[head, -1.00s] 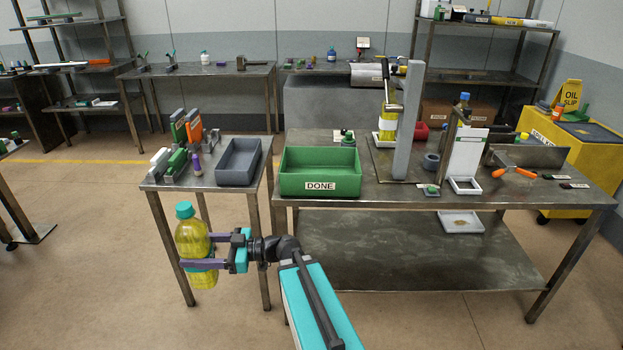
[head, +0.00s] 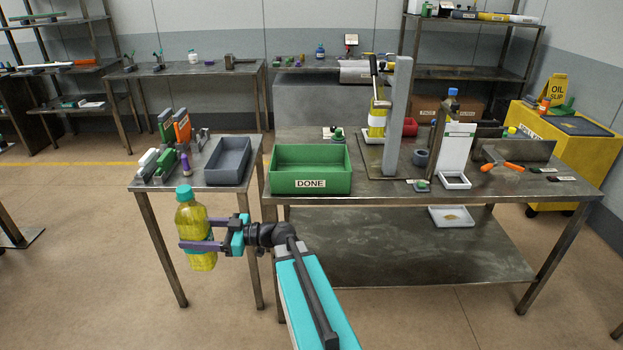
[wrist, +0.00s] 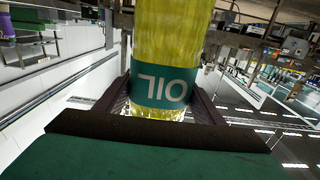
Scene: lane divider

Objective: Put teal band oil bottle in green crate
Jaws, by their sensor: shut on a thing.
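The teal band oil bottle (head: 192,222) has yellow oil and a teal cap, and is held upright in front of the small side table. My gripper (head: 205,246) is shut on it around its lower half. In the wrist view the bottle (wrist: 175,40) shows its teal band marked OIL between my fingers (wrist: 162,100). The green crate (head: 310,183), labelled DONE, stands at the front left of the main bench, right of and beyond my gripper. Its visible inside looks empty.
A grey bin (head: 228,160) stands on the side table (head: 200,184), left of the crate. A press with a grey post (head: 397,120) holds another yellow bottle (head: 377,122) right of the crate. The bench's front edge (head: 420,199) lies between my gripper and the crate.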

